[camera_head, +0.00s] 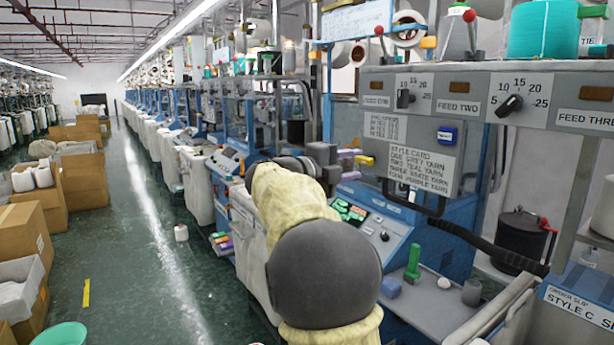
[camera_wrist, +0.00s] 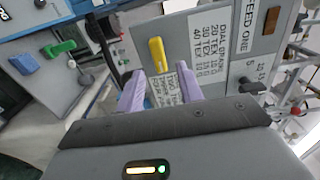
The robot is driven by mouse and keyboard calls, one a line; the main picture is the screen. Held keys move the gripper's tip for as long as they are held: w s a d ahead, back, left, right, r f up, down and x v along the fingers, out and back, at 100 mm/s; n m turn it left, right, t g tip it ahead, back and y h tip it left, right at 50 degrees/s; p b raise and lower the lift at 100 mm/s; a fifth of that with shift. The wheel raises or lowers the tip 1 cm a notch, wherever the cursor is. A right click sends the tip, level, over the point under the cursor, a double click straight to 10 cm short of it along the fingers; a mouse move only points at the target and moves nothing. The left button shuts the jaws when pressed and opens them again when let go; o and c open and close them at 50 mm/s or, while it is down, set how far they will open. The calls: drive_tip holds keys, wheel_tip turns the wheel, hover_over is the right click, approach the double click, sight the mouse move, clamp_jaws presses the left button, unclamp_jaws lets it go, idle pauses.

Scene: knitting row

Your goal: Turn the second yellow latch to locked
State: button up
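One yellow latch (camera_head: 367,160) shows at the left edge of the grey panel, just beyond my fingertips in the head view. In the wrist view the yellow latch (camera_wrist: 157,55) is a long handle standing nearly upright in the picture. My gripper (camera_head: 354,164) has two lilac fingers. In the wrist view my gripper (camera_wrist: 160,74) is open, with one finger on each side of the latch's lower end. A gap shows beside each finger; I cannot tell whether the latch lies fully between them in depth. I see no other yellow latch and no locked marking.
Dials (camera_head: 507,106) sit above. Below are a blue control box (camera_head: 390,235) and a shelf with a green-handled piece (camera_head: 412,262). The aisle floor (camera_head: 150,250) at left is mostly clear.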

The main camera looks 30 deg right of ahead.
drive_tip(key=s+a+b, duration=0.1)
drive_tip(key=a, duration=1.2)
drive_tip(key=shift+a, duration=0.35)
